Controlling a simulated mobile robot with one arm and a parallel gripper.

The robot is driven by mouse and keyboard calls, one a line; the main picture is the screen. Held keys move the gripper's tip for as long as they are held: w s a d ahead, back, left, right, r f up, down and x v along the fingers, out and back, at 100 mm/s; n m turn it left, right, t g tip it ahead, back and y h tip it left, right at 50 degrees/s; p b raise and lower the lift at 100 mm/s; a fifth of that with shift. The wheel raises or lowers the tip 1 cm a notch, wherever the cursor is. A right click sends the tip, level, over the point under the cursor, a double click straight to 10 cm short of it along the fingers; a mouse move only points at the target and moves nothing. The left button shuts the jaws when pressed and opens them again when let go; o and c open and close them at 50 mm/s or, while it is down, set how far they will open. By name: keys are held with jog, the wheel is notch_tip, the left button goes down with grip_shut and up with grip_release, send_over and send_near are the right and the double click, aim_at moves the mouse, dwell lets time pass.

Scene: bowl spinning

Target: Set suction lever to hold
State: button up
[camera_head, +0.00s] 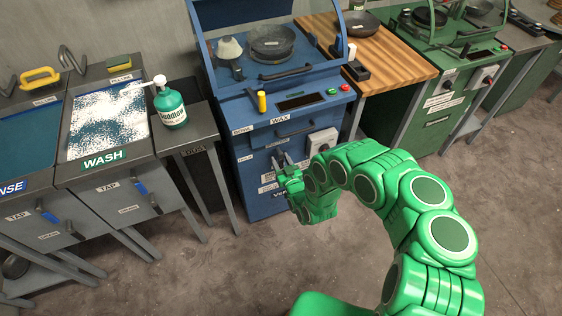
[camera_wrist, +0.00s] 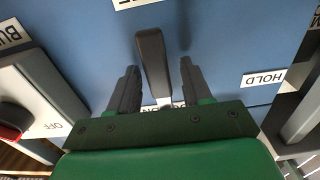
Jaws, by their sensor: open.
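The suction lever (camera_wrist: 154,62) is a dark handle on the blue front of the WAX machine (camera_head: 239,166). In the wrist view it stands between the two fingers of my gripper (camera_wrist: 160,66). The fingers are open, with a visible gap to the lever on both sides. A white HOLD label (camera_wrist: 264,78) is on the panel to the right of the lever. Another label below the lever is mostly hidden by my gripper. In the head view my gripper (camera_head: 281,161) is at the machine's lower front, and the lever cannot be made out there.
A second grey part (camera_wrist: 302,115) is at the right edge. In the head view, a side table with a green bottle (camera_head: 170,106) stands left of the machine.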

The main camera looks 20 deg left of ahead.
aim_at(268, 151)
jog(key=shift+c, duration=0.5)
grip_shut()
jog(key=m, duration=0.2)
jog(key=s+a+m, duration=0.1)
jog(key=m, duration=0.2)
jog(key=s+a+r+m, duration=0.1)
jog(key=m, duration=0.3)
jog(key=r+m, duration=0.1)
jog(key=m, duration=0.1)
jog(key=s+a+m, duration=0.1)
jog(key=m, duration=0.1)
jog(key=shift+r, duration=0.25)
jog(key=shift+r+m, duration=0.4)
jog(key=shift+m, duration=0.85)
jog(key=shift+r+m, duration=0.4)
jog(key=shift+m, duration=0.85)
